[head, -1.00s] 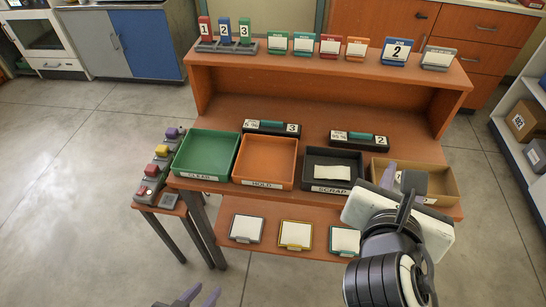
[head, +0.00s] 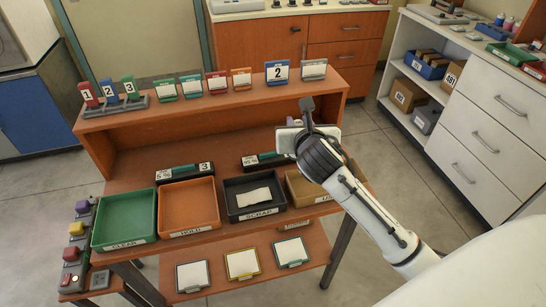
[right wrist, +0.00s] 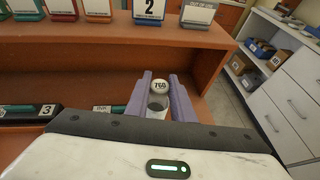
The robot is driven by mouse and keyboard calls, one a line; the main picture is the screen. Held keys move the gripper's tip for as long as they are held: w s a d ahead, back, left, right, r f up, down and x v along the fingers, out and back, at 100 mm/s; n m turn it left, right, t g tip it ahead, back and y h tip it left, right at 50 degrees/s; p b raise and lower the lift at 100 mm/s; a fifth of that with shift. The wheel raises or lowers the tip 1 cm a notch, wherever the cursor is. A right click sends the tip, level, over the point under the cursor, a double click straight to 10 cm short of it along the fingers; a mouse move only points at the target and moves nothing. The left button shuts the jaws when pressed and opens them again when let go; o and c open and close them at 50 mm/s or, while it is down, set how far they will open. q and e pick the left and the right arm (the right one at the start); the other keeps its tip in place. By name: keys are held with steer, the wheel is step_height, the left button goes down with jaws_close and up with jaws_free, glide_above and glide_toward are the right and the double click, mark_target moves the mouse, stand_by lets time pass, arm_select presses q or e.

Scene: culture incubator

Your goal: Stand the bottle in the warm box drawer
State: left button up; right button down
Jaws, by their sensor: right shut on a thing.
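In the right wrist view, the bottle (right wrist: 159,88) shows as a round white cap with dark lettering above a greyish body. My right gripper (right wrist: 160,98) has its two purple fingers on either side of it, shut on it. In the head view my right gripper (head: 305,130) is over the right part of the wooden bench; its own body and arm hide the fingers and the bottle. I cannot make out a warm box drawer for certain in either view. My left gripper is not in view.
The bench shelf (head: 215,110) carries numbered blocks and several coloured card stands. Green (head: 125,216), orange (head: 189,205), black and tan trays line its front. A white drawer cabinet (head: 480,130) and open shelves stand right, beyond clear floor.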

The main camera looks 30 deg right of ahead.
steer(key=shift+f, duration=3.15)
steer(key=c, duration=1.5)
jaws_free()
steer(key=shift+f, duration=0.15)
steer(key=shift+c, duration=0.2)
